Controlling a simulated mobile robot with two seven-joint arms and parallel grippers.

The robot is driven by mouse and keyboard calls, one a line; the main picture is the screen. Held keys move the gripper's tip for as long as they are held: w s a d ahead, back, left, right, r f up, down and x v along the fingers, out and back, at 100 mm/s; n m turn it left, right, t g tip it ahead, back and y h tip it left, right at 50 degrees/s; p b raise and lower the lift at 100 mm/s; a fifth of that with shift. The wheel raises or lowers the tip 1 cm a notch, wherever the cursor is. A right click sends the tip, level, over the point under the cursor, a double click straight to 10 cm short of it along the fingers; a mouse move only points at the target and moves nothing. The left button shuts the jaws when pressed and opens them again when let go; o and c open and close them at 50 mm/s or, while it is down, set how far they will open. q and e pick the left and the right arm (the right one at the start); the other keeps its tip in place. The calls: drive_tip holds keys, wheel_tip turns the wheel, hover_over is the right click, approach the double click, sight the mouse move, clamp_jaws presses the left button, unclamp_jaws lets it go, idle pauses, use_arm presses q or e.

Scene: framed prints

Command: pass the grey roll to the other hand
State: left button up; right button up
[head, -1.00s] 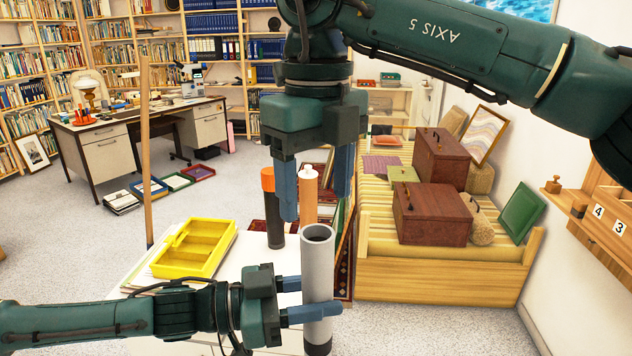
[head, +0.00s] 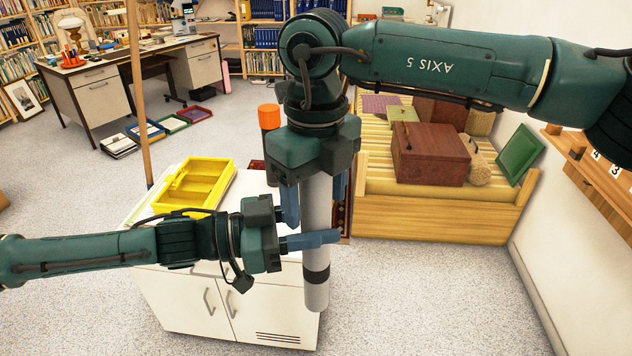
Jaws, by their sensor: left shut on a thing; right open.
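The grey roll (head: 316,277) is a long upright tube with a dark band near its lower end. My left gripper (head: 318,238) comes in from the left and is shut on the roll at about mid-length, holding it in front of the white cabinet. My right gripper (head: 315,200) points down from above, its open fingers on either side of the roll's upper part. The roll's top end is hidden behind the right gripper's body. I cannot tell whether the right fingers touch it.
A yellow tray (head: 226,184) lies on the white cabinet (head: 180,292). An orange-capped dark tube (head: 268,118) stands behind my grippers. A wooden pole (head: 139,100) rises at the left. A wooden daybed (head: 432,216) with brown cases (head: 430,155) is at the right. The floor at front right is clear.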

drive_tip(key=c, duration=1.1)
use_arm(q)
drive_tip(key=o, duration=1.1)
drive_tip(key=shift+a, duration=0.1)
